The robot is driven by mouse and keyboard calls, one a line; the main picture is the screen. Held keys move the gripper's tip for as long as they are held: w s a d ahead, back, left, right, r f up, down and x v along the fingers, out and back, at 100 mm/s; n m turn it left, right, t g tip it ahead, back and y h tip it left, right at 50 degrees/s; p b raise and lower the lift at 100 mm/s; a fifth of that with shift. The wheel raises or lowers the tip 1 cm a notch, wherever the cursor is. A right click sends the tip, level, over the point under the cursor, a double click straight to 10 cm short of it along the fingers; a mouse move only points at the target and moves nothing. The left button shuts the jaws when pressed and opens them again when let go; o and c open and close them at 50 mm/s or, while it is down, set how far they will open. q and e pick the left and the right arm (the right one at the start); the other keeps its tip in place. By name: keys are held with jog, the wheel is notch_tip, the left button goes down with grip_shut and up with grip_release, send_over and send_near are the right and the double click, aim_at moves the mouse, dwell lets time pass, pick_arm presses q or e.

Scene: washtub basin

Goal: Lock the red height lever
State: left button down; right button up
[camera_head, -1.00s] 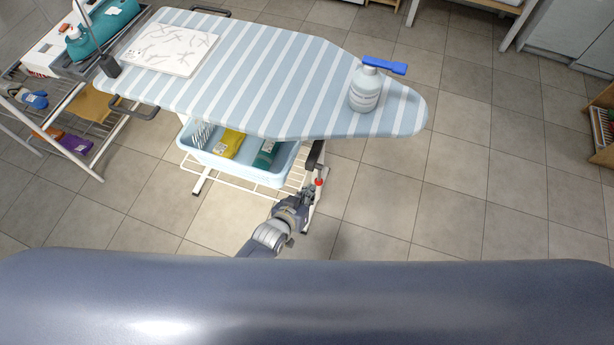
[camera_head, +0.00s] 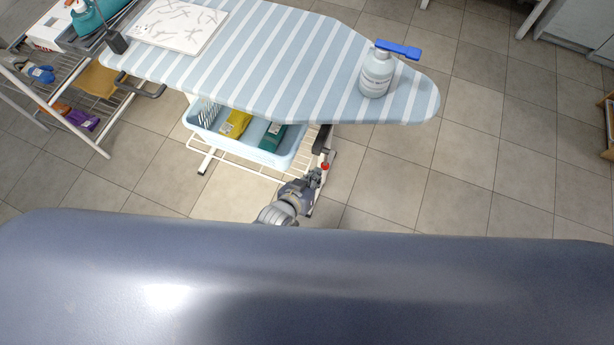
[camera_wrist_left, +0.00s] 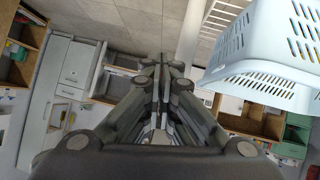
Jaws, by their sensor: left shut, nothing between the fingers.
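The red height lever (camera_head: 325,166) shows as a small red spot on the white leg of the ironing board, under the board's near edge in the head view. My left gripper (camera_head: 314,178) is just below it in the picture, shut and empty. I cannot tell whether it touches the lever. The ironing board (camera_head: 270,60) has a blue and white striped cover. In the left wrist view my left gripper (camera_wrist_left: 165,75) has its fingers together, and no red lever can be made out there. My right gripper is not in view.
A pale blue basket (camera_head: 278,158) with yellow and teal items sits on the rack under the board; it also shows in the left wrist view (camera_wrist_left: 250,45). A bottle (camera_head: 376,76) stands on the board. Tiled floor (camera_head: 400,185) is clear at the right.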

pick_arm(q)
jog(key=v, duration=1.1)
jog(key=shift+s, duration=0.4)
jog(key=shift+a+r, duration=0.1)
jog(key=shift+a, duration=0.1)
